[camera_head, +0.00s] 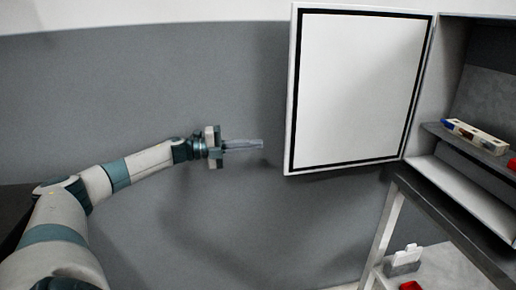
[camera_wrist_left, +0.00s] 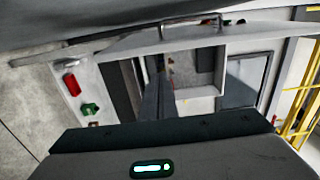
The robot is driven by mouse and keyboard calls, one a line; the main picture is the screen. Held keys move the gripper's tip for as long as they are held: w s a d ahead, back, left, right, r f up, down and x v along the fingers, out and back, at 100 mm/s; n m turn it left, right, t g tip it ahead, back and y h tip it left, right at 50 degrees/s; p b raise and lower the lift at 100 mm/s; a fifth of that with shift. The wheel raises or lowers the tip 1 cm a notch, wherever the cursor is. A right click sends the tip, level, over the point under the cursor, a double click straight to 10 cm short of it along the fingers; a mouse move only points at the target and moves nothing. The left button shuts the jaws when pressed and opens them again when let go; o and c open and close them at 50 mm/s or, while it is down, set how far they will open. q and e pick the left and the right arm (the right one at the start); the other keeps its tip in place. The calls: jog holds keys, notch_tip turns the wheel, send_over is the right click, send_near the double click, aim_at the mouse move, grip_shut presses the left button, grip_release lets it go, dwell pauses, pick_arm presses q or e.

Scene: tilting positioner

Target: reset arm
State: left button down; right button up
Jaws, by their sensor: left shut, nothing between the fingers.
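My left arm comes in from the left in the head view, stretched toward the cabinet. Its gripper (camera_head: 258,144) is shut and empty, with its fingers pointing right. It hangs in front of the grey wall, left of the open cabinet door (camera_head: 357,90) and apart from it in the picture. In the left wrist view the dark gripper fingers (camera_wrist_left: 158,97) show together near the middle, with a light-framed opening beyond them. My right gripper is in neither view.
The cabinet (camera_head: 438,90) stands open at the right; its shelf holds a pale block (camera_head: 474,135) with coloured parts. A grey-white piece (camera_head: 404,260) and a red piece (camera_head: 411,286) sit below. Yellow bars (camera_wrist_left: 300,105) show in the wrist view.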

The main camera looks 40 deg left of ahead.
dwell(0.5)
pick_arm(q)
jog(key=w+d+f+n+t+y, duration=0.1)
jog(key=d+f+n+y, duration=0.2)
jog(key=f, duration=0.9)
jog(key=w+d+f+n+t+y, duration=0.1)
jog(key=d+f+n, duration=0.35)
jog(key=f, duration=0.85)
jog(key=s+d+f+n+g+y, duration=0.1)
jog(key=s+d+f+n+y, duration=0.2)
jog(key=f, duration=0.6)
jog(key=s+d+f+n+y, duration=0.1)
jog(key=s+d+f+n, duration=0.25)
jog(key=f, duration=0.65)
jog(key=s+d+f+n+g+y, duration=0.1)
jog(key=s+d+f+n+g, duration=0.3)
jog(key=s+d+f, duration=0.8)
jog(key=s+d+f+n+g, duration=0.4)
jog(key=s+d+f, duration=0.8)
jog(key=s+f, duration=0.4)
jog(key=s+n, duration=0.1)
jog(key=s, duration=0.4)
jog(key=shift+s+d+f+g+y, duration=0.15)
jog(key=shift+d+f+g+y, duration=0.15)
jog(key=shift+d+f+y, duration=0.1)
jog(key=shift+d, duration=0.1)
